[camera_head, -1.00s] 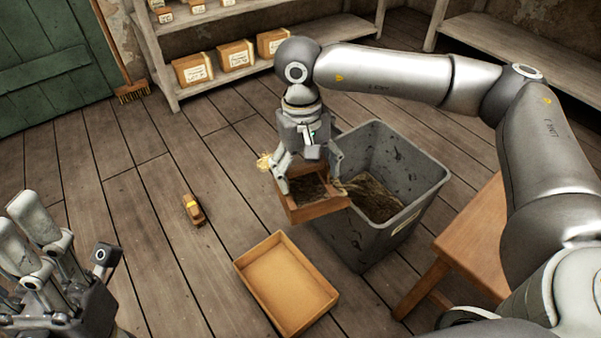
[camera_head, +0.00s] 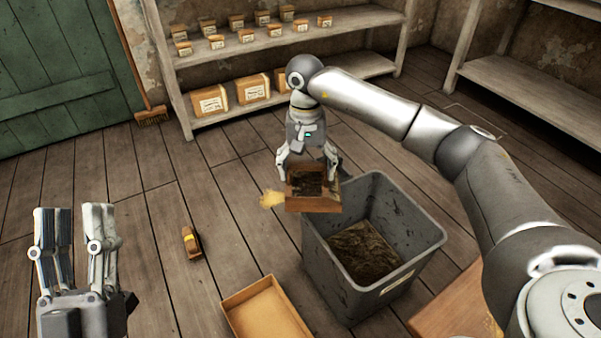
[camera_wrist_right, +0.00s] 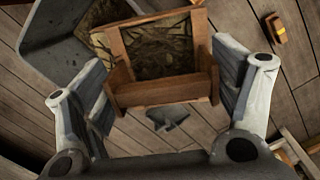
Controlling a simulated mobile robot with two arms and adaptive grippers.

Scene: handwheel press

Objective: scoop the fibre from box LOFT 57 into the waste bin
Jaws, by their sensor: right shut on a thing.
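My right gripper (camera_head: 307,172) is shut on a small open wooden box (camera_head: 313,205), with a finger on either side. Dark strands of fibre (camera_wrist_right: 165,45) lie inside it, clear in the right wrist view. The box hangs beside the upper left rim of the grey waste bin (camera_head: 330,275), overlapping that rim in the head view. Brown fibre (camera_head: 363,252) covers the bin's bottom. No label reading LOFT 57 is legible on the held box. My left gripper (camera_head: 75,212) is open and empty at the lower left, fingers pointing up.
An empty shallow tray (camera_head: 265,308) lies on the floor left of the bin. A small yellow-banded block (camera_head: 191,243) and a pale tuft (camera_head: 272,198) are on the floor. Shelves with labelled boxes (camera_head: 210,101) stand behind. A wooden stool (camera_head: 450,305) is at the bin's right.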

